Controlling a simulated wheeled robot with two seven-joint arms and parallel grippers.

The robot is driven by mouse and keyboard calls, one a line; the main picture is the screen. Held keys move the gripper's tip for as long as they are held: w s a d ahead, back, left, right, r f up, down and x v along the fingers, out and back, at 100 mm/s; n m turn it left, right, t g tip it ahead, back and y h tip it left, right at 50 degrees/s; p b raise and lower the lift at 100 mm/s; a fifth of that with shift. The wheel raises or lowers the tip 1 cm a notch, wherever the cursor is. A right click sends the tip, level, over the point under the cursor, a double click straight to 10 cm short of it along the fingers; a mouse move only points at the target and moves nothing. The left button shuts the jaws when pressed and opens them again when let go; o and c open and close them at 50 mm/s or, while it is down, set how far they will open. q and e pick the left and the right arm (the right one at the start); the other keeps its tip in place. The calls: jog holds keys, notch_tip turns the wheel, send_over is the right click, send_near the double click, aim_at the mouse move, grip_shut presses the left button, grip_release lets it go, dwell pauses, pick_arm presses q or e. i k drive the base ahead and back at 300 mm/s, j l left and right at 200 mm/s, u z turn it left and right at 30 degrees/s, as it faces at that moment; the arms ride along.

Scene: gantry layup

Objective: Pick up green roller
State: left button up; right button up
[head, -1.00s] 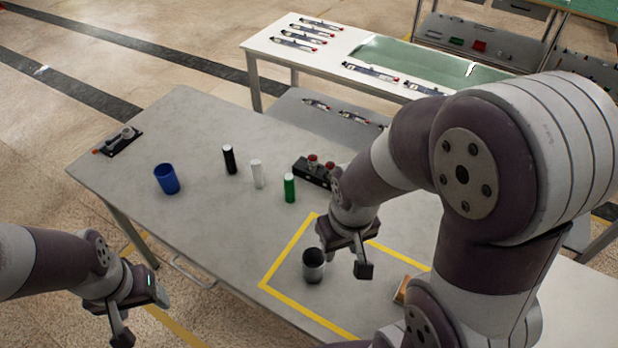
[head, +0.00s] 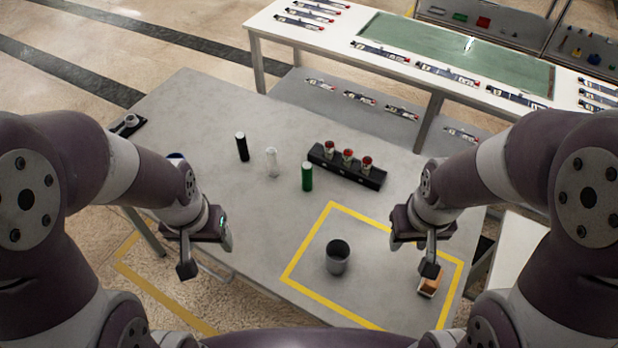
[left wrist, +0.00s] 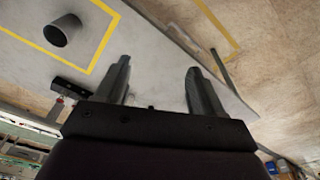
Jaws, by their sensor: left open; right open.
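The green roller (head: 307,177) stands upright on the grey table in the head view, with a pale top. It stands right of a white roller (head: 272,162) and a black roller (head: 242,147). My left gripper (head: 207,250) is open and empty over the table's near left edge, well short of the green roller. Its two fingers (left wrist: 158,85) show apart in the left wrist view, with nothing between them. My right gripper (head: 425,252) is open near the right side of the yellow outline, away from the green roller.
A grey cup (head: 338,257) stands inside the yellow outline, and a small wooden block (head: 430,283) lies at its right. A black rack (head: 345,168) with red-topped pieces is behind the green roller. The table middle is clear.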

aim_at(306, 167)
jog(key=i+j+z, duration=0.1)
jog(key=j+z, duration=0.35)
jog(key=j, duration=0.3)
jog(key=j+z, duration=0.45)
jog(key=j, duration=0.35)
jog(key=z, duration=0.95)
